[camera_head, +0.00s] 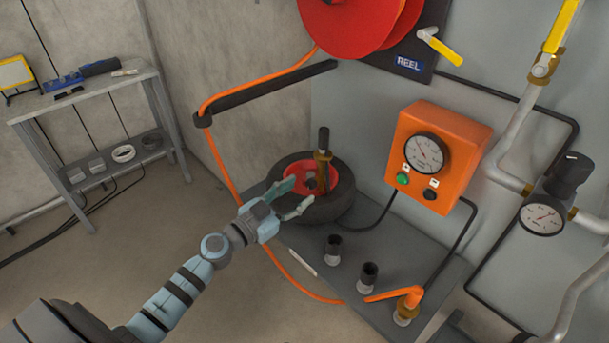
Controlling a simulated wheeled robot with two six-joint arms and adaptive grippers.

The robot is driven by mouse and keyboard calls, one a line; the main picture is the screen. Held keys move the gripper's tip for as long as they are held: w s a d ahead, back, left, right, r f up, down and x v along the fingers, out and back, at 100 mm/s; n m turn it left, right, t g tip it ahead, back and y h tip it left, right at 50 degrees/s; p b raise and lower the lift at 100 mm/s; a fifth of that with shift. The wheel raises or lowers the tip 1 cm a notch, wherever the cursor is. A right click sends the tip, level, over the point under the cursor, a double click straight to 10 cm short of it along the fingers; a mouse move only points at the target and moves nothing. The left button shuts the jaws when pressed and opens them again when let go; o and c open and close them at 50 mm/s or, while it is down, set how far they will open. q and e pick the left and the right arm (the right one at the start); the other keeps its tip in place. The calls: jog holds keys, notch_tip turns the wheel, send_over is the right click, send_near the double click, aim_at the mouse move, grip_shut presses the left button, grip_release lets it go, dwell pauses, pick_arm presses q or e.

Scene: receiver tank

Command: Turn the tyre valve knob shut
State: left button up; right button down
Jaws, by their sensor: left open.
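A black tyre (334,207) with a red hub (334,177) lies flat on the grey bench at the middle. A brass valve (321,168) stands upright at the hub, and a tall black knob (323,138) tops it. My left gripper (298,195) reaches in from the lower left, over the tyre's near left side. Its two fingers are spread apart with nothing seen between them. The fingertips point toward the valve, below the knob in the picture; whether they touch the hub or the valve cannot be told. My right gripper is out of view.
An orange gauge box (452,137) stands behind and right of the tyre. Two black-capped fittings (368,274) and an orange-handled valve (406,304) stand on the bench (345,243) in front. A red reel (345,22) with an orange hose (226,168) hangs above. A shelf (85,99) stands left.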

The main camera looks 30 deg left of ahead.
aim_at(309, 186)
pick_arm(q)
jog(key=x, duration=0.3)
jog(key=shift+w+f+b, duration=0.2)
jog(key=shift+f+b, duration=0.1)
grip_shut()
